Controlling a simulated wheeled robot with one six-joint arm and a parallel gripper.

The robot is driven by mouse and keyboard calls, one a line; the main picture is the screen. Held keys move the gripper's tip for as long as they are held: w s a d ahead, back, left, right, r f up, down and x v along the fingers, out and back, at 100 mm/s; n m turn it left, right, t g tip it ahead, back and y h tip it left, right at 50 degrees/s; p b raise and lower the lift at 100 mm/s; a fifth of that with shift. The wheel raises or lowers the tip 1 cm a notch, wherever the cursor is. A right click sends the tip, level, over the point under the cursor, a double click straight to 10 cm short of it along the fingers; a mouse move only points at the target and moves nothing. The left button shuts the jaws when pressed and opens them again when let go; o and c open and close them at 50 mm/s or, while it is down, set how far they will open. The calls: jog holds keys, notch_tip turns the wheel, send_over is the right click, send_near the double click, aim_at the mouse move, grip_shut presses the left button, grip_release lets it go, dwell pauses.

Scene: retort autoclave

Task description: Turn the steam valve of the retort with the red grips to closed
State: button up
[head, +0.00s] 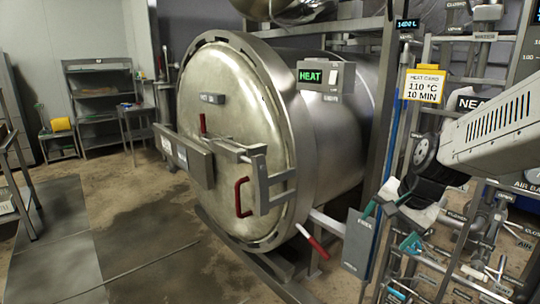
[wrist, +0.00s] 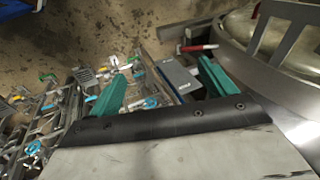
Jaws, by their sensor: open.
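The large steel retort (head: 235,130) has red grips on its door, one of them a red handle (head: 243,197). A red-tipped lever (head: 313,242) sticks out at its lower right and also shows in the wrist view (wrist: 197,47). Pipework at the right carries several valves with small labels, some reading "CLOSED". I cannot tell which is the steam valve. My gripper (head: 388,208) is open and empty above the pipework, its teal fingers apart in the wrist view (wrist: 160,68).
A grey box (head: 360,243) stands between the retort and the pipes, close below my gripper (wrist: 182,80). A "HEAT" display (head: 325,77) and a yellow-white heat card (head: 424,87) are above. Shelves (head: 98,90) stand at the back left; the left floor is mostly clear.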

jog(key=s+r+n+g+h, duration=0.1)
jog(key=s+n, duration=0.3)
jog(key=s, duration=0.8)
jog(key=s+r+n+g, duration=0.1)
jog(key=s+r+n, duration=0.2)
jog(key=s, duration=1)
jog(key=shift+r+n+g+h, duration=0.25)
jog(key=shift+n+g+h, duration=0.15)
jog(key=shift+n, duration=0.5)
